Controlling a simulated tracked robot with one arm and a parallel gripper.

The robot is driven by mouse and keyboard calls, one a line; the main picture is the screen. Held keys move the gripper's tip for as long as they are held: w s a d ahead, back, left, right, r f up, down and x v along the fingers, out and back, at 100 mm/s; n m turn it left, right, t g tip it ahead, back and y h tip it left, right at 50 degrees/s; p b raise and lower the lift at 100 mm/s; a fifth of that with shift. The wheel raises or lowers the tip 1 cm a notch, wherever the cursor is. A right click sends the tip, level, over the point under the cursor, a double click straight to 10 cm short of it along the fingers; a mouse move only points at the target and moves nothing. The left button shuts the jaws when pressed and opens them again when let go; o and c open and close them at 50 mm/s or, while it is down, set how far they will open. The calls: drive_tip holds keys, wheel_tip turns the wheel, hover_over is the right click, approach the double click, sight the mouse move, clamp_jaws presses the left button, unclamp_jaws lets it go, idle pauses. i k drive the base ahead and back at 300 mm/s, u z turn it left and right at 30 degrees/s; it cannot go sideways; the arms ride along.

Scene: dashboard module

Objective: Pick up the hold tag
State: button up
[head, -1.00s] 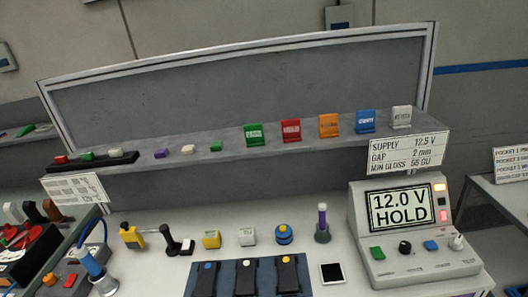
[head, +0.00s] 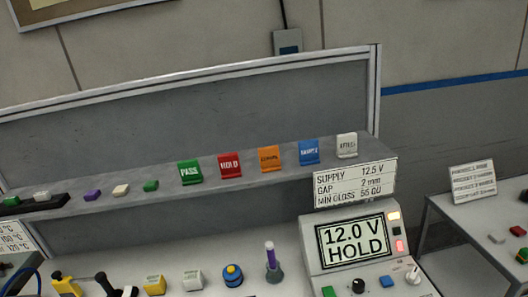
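The hold tag (head: 230,166) is a red upright tag with white lettering that reads HOLD. It stands on the grey shelf (head: 215,192) above the bench, between a green tag (head: 190,173) reading PASS and an orange tag (head: 269,159). Nothing covers it. My gripper does not show in the head view, so its opening and its place relative to the tag cannot be seen.
A blue tag (head: 309,152) and a whitish tag (head: 347,146) stand further right on the shelf. Small coloured blocks lie to the left. A supply sign (head: 354,184) hangs at the shelf's right end, above a display unit (head: 352,240). A back panel (head: 200,120) rises behind.

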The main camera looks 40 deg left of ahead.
sight(229, 163)
drive_tip(key=u, duration=0.3)
drive_tip(key=i, duration=1.15)
drive_tip(key=u, duration=0.85)
drive_tip(key=i, duration=0.25)
drive_tip(key=u, duration=0.15)
drive_tip(key=k, duration=0.9)
drive_tip(key=u, duration=0.15)
drive_tip(key=i, duration=0.9)
drive_tip(key=z, duration=0.1)
